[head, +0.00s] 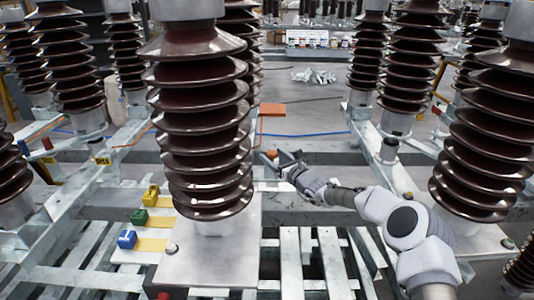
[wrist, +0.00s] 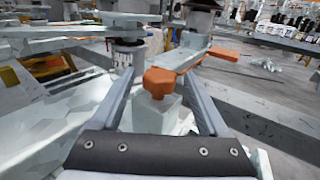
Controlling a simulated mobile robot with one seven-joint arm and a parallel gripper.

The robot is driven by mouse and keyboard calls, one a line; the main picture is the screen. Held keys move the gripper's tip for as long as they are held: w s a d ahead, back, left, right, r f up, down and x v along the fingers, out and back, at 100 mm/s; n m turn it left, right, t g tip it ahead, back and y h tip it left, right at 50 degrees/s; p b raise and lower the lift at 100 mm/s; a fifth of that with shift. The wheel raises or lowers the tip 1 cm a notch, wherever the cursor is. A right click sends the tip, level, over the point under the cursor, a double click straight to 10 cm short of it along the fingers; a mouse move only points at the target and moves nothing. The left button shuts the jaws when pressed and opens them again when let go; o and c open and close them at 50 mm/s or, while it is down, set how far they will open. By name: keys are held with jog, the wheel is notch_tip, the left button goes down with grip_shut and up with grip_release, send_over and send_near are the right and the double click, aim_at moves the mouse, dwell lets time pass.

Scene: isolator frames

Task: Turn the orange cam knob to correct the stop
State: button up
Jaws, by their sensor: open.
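The orange cam knob (wrist: 160,80) has a lobed head and stands on a pale block (wrist: 157,115) in the wrist view. My gripper (wrist: 161,73) is open, with one grey finger on each side of the knob. Gaps show between the knob and both fingers, so the knob looks ungripped. In the head view my gripper (head: 281,158) reaches in from the right, behind the large front insulator. A small orange patch (head: 271,154) shows at its fingers, probably the knob. The stop itself I cannot make out clearly.
Tall brown ribbed insulators (head: 200,120) stand close by on metal frames. An orange plate (head: 272,109) lies beyond my gripper. An orange-ended lever (wrist: 222,54) shows behind the knob. Blue, green and yellow blocks (head: 139,216) sit at the left.

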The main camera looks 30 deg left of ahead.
aim_at(269, 153)
jog(key=shift+b+x, duration=0.35)
jog(key=shift+x, duration=1.2)
jog(key=shift+w+a, duration=0.3)
jog(key=shift+a, duration=0.2)
grip_shut()
